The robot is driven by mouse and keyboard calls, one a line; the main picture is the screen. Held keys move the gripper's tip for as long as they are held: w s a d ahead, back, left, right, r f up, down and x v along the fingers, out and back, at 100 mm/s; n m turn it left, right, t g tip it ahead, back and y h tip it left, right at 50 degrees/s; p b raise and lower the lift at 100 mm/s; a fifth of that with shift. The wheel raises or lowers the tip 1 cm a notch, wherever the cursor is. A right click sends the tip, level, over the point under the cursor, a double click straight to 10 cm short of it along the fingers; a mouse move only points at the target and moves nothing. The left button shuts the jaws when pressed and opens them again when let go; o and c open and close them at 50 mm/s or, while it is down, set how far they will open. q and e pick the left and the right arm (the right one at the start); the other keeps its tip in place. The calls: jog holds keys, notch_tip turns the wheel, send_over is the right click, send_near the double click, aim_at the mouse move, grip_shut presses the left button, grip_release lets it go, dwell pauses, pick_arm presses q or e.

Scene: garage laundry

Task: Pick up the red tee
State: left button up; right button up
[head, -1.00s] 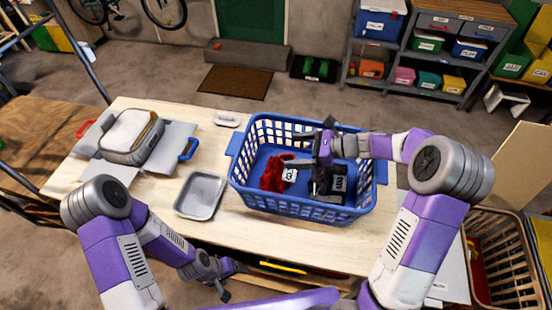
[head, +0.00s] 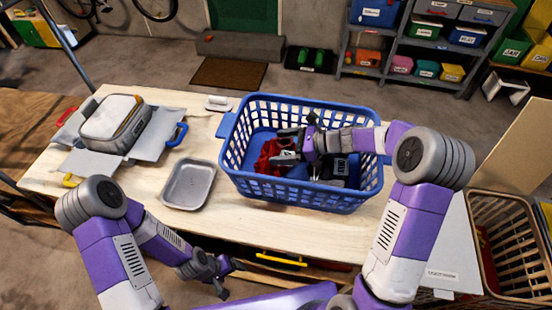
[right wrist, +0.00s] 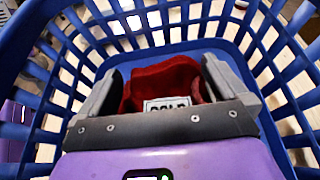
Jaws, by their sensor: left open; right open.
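The red tee (head: 266,157) lies crumpled in the left part of the blue laundry basket (head: 300,192). My right gripper (head: 286,144) reaches into the basket over the tee with its fingers open. In the right wrist view the red tee (right wrist: 165,80) shows between the two spread fingers, with a white tag reading what looks like "COLD" near the palm. The gripper body hides part of the tee, and I cannot tell whether the fingers touch it. My left gripper (head: 226,279) is open and empty, low in front of the table edge.
Dark clothing (head: 338,168) lies in the basket to the right, partly under my right arm. A slatted hamper (head: 505,240) stands at right.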

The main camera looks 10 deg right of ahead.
aim_at(274, 148)
jog(key=x, duration=0.4)
jog(key=shift+f+b, duration=0.25)
jog(key=shift+b, duration=0.15)
jog(key=shift+c, duration=0.3)
jog(key=c, duration=1.3)
